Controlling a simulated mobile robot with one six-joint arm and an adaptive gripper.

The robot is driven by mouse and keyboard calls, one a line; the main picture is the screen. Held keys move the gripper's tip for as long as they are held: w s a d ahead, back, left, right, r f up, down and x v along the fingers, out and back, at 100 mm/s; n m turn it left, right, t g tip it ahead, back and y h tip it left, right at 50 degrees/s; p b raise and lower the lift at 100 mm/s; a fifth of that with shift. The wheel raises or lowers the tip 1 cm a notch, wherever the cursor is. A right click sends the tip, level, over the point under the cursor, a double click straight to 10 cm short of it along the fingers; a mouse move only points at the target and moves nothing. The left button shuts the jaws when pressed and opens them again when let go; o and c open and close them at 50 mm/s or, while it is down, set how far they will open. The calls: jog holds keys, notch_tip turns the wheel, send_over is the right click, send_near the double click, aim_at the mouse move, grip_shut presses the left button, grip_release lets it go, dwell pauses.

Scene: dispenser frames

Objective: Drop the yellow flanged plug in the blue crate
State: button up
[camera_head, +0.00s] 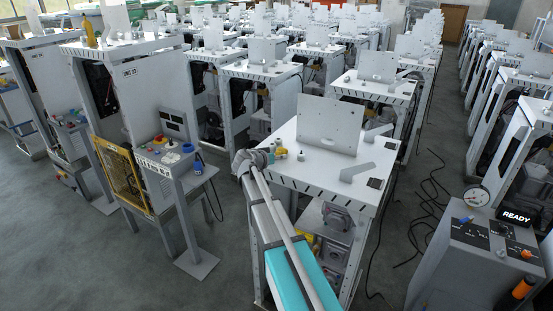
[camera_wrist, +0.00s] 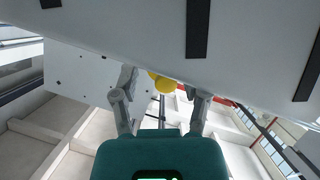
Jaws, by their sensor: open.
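The yellow flanged plug (camera_head: 281,152) appears as a small yellow shape at the left side of the nearest white bench top. In the wrist view, the yellow plug (camera_wrist: 166,85) shows between and beyond my two fingertips, partly cut off by the white slotted bench edge. My gripper (camera_head: 264,157) is at the bench's left edge, close beside the plug. In the wrist view my gripper (camera_wrist: 165,84) is open, with a finger on each side of the yellow shape. I cannot tell whether either finger touches it. I cannot make out a blue crate in either view.
The white bench top (camera_head: 310,178) carries an upright grey plate (camera_head: 329,124) behind the plug and a grey bracket (camera_head: 357,172) to its right. A control stand (camera_head: 181,158) stands left, and a READY console (camera_head: 480,250) at right. Cables cross the floor; open floor lies front left.

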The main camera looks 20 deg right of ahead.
jog(key=shift+r, duration=0.2)
jog(key=p+v, duration=0.4)
jog(key=v, duration=0.8)
jog(key=shift+p, duration=0.3)
jog(key=shift+f, duration=0.15)
jog(key=s+a+f+n+g+y, duration=0.2)
jog(key=s+a+f+y, duration=0.1)
jog(key=s, duration=0.5)
jog(key=s+a+f+n+g+y, duration=0.2)
jog(key=s+f+y, duration=0.3)
jog(key=s, duration=0.4)
jog(key=s+a+f+n+g+y, duration=0.2)
jog(key=s+a+f+n+y, duration=0.1)
jog(key=s, duration=0.5)
jog(key=shift+s+a+f+g+y, duration=0.3)
jog(key=shift+a+f+y, duration=0.2)
jog(key=shift+a, duration=0.3)
